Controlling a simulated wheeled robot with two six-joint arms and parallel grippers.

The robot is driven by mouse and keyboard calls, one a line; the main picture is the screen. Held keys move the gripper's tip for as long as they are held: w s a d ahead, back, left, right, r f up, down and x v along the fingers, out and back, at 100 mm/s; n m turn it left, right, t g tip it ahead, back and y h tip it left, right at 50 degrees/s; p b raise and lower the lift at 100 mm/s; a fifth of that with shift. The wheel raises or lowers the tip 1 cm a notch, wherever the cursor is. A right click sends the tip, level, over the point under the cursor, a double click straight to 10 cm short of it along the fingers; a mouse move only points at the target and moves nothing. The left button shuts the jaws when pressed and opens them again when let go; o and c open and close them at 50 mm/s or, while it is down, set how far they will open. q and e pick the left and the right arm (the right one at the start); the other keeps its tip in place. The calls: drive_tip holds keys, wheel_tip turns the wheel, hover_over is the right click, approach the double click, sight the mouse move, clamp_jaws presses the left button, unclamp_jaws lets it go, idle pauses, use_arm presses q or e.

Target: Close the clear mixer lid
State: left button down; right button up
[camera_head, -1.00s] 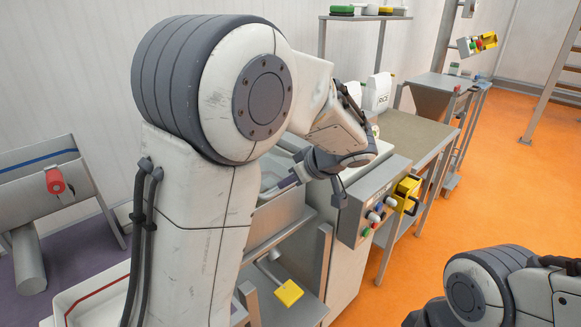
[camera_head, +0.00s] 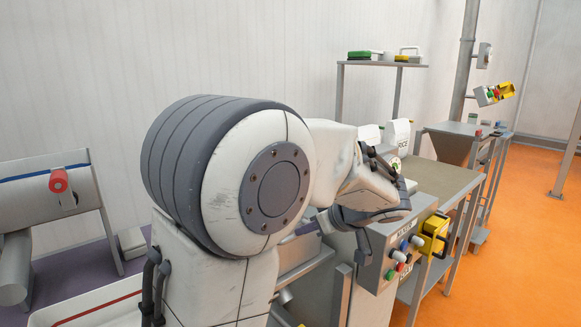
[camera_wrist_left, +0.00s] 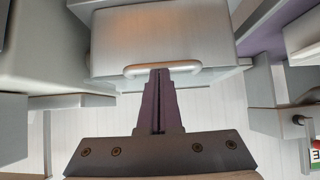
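In the left wrist view a smooth grey, box-like part, seemingly the mixer lid (camera_wrist_left: 160,38), fills the upper middle. A pale bar handle (camera_wrist_left: 134,72) runs across its near edge. My left gripper (camera_wrist_left: 160,72) has its purple fingers close together, with only a thin line between them. Their tips overlap the handle in the picture; I cannot tell whether they touch it. In the head view the left gripper (camera_head: 306,228) points left over the mixer (camera_head: 302,258), largely hidden behind my arm. The lid is not clear there. My right gripper is out of view.
A control box (camera_head: 398,262) with coloured buttons and a yellow-framed switch (camera_head: 434,234) is on the mixer's right side. A workbench (camera_head: 440,180) stands beyond it. A white tray with a red line (camera_head: 95,308) is at lower left. Orange floor lies open at right.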

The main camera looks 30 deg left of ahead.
use_arm(q)
drive_tip(key=shift+f, duration=0.1)
idle(0.3)
drive_tip(key=a+r+p+v, duration=0.1)
drive_tip(key=p+v, duration=0.1)
drive_tip(key=v, duration=1.1)
drive_tip(key=shift+w+r, duration=0.2)
drive_tip(key=shift+r, duration=0.15)
drive_tip(key=s+d+f+m+g+h, duration=0.2)
drive_tip(key=s+d+f+m+h, duration=0.3)
drive_tip(key=s+d+f+m, duration=0.5)
drive_tip(key=s+d+f+m+g+h, duration=0.1)
drive_tip(key=s+d+f+m+h, duration=0.5)
drive_tip(key=s+f+m, duration=0.45)
wheel_tip(320, 180, up, 19)
drive_tip(key=s+m+p, duration=0.1)
drive_tip(key=p, duration=1.6)
drive_tip(key=shift+s+f, duration=0.2)
drive_tip(key=shift+s, duration=0.2)
drive_tip(key=shift+a, duration=0.15)
